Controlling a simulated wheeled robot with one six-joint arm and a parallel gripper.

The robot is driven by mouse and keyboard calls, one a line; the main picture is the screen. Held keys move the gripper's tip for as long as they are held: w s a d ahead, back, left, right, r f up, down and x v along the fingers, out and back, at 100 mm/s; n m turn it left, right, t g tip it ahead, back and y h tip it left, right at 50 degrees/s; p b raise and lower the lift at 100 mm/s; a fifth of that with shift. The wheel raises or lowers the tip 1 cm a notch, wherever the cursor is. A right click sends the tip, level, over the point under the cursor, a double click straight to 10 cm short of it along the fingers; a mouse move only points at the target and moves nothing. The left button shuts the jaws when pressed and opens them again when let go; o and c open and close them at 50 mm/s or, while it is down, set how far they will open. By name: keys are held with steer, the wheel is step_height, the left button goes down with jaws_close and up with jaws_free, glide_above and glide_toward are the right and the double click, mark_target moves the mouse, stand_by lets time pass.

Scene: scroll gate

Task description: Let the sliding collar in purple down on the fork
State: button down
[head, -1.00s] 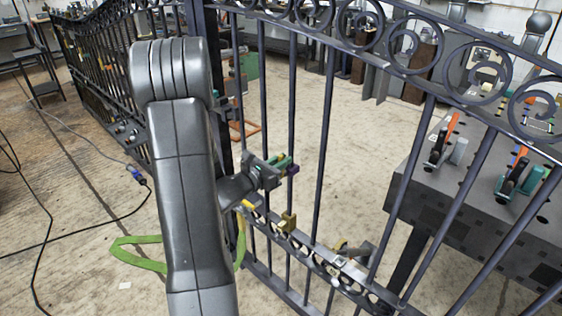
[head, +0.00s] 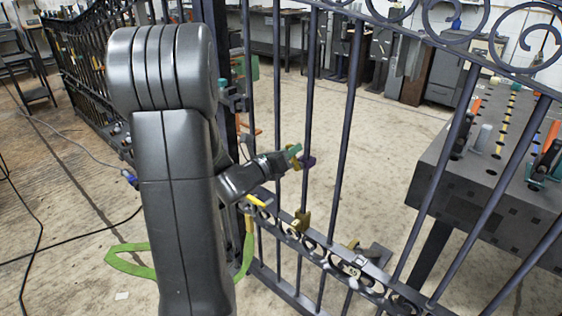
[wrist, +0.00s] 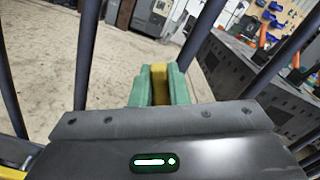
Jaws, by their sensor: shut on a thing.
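The purple sliding collar (head: 309,163) is on an upright gate bar, beside my gripper's tips. My gripper (head: 297,155), with green fingers, reaches it from the left. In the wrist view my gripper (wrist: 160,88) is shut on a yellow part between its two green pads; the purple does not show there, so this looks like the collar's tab. A clear gap separates collar and fork. The far side of the collar is hidden.
The gate's scrolled rail (head: 345,268) runs below my gripper, with dark bars on both sides. Another yellow piece (head: 258,201) is at the rail's left end. A dark perforated table (head: 490,190) with clamps stands behind the gate at right. Open floor lies beyond.

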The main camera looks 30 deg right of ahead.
steer(key=shift+w+a+f+n+b, duration=0.2)
steer(key=shift+w+f+n+b, duration=0.35)
steer(key=shift+n, duration=1.2)
steer(key=shift+w+a+f+n+b, duration=0.25)
steer(key=shift+f+n+b, duration=0.5)
steer(key=shift+n, duration=1.05)
steer(key=shift+w+a+f+n+b, duration=0.1)
steer(key=shift+w+f+n+b, duration=0.55)
steer(key=shift+n, duration=1.1)
steer(key=shift+s, duration=0.15)
steer(key=c, duration=1.4)
jaws_free()
